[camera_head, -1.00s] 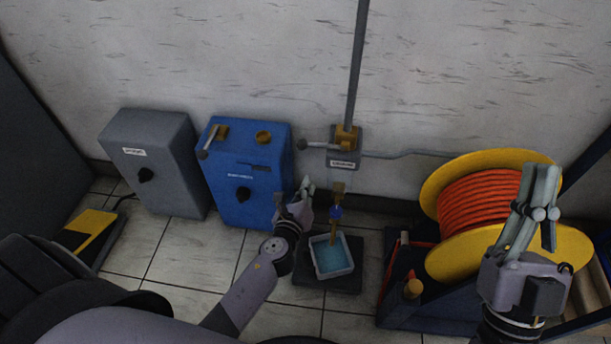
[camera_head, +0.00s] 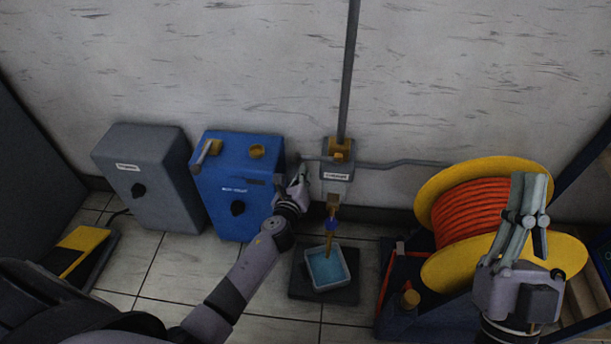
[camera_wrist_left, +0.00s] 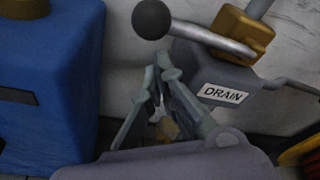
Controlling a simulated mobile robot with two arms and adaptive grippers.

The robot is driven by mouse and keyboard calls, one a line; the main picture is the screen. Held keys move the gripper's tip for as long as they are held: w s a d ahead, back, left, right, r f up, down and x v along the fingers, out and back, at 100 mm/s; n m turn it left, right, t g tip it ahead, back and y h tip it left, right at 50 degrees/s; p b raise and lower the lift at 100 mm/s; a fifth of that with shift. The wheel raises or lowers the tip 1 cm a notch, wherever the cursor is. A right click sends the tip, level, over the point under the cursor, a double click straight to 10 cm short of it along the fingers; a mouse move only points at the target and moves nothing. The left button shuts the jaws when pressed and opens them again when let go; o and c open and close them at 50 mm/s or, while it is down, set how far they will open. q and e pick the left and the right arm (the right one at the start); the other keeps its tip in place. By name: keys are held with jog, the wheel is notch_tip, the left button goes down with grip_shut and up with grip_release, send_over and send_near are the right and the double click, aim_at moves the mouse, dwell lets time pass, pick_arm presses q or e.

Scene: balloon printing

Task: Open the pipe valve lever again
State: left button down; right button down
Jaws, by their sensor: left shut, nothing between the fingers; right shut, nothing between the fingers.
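The pipe valve lever (camera_head: 316,157) is a thin grey bar that points left, crosswise to the upright pipe (camera_head: 346,90). It joins a brass valve body (camera_head: 341,148) above the grey block labelled DRAIN (camera_head: 338,172). In the left wrist view the lever (camera_wrist_left: 215,38) ends in a black ball knob (camera_wrist_left: 151,19), above my fingertips. My left gripper (camera_head: 301,177) is shut and empty, just below the lever's knob end; its fingers (camera_wrist_left: 158,70) show pointing up at the lever, with no clear contact. My right gripper (camera_head: 530,185) is shut and empty, by the hose reel.
A blue box (camera_head: 236,180) with brass fittings stands close left of my left gripper, with a grey box (camera_head: 150,180) beyond. A tray of blue liquid (camera_head: 345,286) sits under the brass spout (camera_head: 331,223). The yellow reel (camera_head: 440,185) with orange hose stands at right.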

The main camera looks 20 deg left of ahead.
jog(key=shift+w+a+f+g+h, duration=0.1)
jog(key=shift+w+f+g+h, duration=0.2)
jog(key=shift+w+f+g, duration=0.8)
jog(key=shift+f+p, duration=0.15)
jog(key=shift+p, duration=0.15)
